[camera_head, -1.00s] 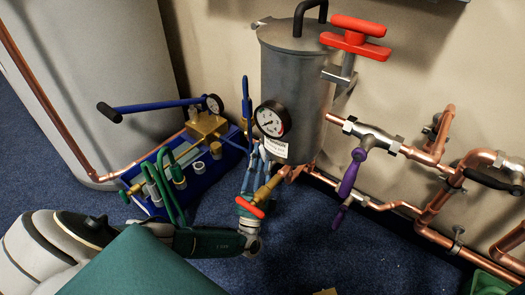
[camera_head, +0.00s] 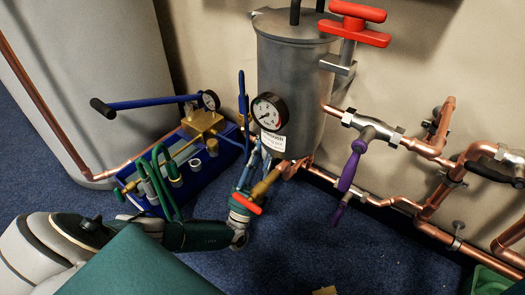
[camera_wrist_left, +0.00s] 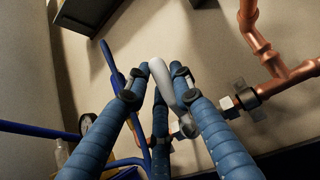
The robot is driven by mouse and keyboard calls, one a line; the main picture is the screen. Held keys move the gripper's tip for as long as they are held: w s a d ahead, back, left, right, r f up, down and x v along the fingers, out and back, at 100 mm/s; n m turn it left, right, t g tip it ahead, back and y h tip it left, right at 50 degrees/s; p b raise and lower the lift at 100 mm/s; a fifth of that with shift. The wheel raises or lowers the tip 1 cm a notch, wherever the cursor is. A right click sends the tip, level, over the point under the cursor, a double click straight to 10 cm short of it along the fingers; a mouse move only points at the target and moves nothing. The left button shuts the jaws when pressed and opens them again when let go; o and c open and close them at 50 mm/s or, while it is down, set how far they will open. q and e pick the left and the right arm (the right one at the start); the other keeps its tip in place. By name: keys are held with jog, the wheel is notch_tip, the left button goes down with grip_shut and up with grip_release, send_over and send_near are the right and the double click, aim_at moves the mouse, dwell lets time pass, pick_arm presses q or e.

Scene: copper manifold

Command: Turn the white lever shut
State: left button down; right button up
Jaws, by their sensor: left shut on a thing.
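The white lever (camera_wrist_left: 162,84) shows in the left wrist view as a pale, smooth, bent handle between blue fingers. My left gripper (camera_wrist_left: 164,70) is shut on it, with fingers on both sides near its upper end. In the head view my left gripper (camera_head: 251,170) is low in front of the grey tank, and the lever cannot be made out behind its fingers. A brass valve with a red handle (camera_head: 246,203) sits close to these fingers. My right gripper is not in view.
The grey tank (camera_head: 295,75) with a gauge (camera_head: 269,111) stands just behind. A blue tool tray (camera_head: 212,178) lies left of the gripper. Copper pipes with a purple lever (camera_head: 350,170) run along the wall at right. The blue carpet in front is mostly clear.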

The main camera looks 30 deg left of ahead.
aim_at(264, 157)
pick_arm(q)
jog(key=shift+d+f+h, duration=0.15)
jog(key=shift+d+h, duration=0.1)
jog(key=shift+h, duration=0.25)
jog(key=c, duration=1.5)
grip_release()
jog(key=v, duration=0.5)
jog(key=shift+d+f, duration=0.15)
jog(key=s, duration=1.2)
jog(key=shift+d, duration=0.3)
jog(key=shift+w, duration=0.1)
